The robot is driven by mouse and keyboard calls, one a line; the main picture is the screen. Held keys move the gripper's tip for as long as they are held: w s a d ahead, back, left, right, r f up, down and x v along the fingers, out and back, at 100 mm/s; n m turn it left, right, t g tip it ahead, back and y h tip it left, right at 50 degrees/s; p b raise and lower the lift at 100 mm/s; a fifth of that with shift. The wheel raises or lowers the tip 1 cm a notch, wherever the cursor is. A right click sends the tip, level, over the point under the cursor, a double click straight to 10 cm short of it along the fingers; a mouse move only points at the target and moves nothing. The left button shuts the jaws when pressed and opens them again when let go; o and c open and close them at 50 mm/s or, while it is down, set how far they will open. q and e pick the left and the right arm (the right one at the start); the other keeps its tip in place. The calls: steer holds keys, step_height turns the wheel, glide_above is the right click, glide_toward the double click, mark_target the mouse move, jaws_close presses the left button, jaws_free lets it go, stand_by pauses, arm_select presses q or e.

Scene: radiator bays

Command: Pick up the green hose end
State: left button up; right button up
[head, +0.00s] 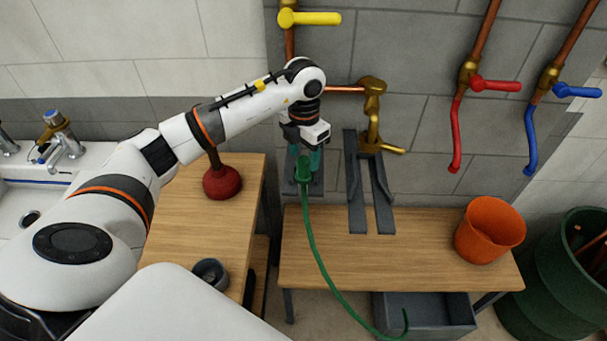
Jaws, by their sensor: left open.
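The green hose end (304,172) stands upright at the back left of the wooden bench, by a dark grey holder (288,187). The green hose (315,250) runs from it down over the bench and curls near the grey bin. My left gripper (305,160) points down over the hose end from above. Its teal fingers are open, one on each side of the hose end's top. I cannot tell whether they touch it. My right gripper is not in view.
A dark grey bracket (357,190) and a brass tap (373,115) are just right of my gripper. An orange bucket (490,232) stands on the bench (420,250). A red plunger (222,182) is on the left counter. A grey bin (425,312) sits below.

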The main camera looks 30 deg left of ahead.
mark_target(304, 160)
arm_select(q)
steer(key=f, duration=0.1)
steer(key=f+p, duration=0.1)
steer(key=f, duration=0.1)
steer(key=shift+w+a+f, duration=0.2)
steer(key=shift+w+f, duration=0.05)
steer(key=shift+f, duration=0.5)
steer(key=shift+c, duration=0.4)
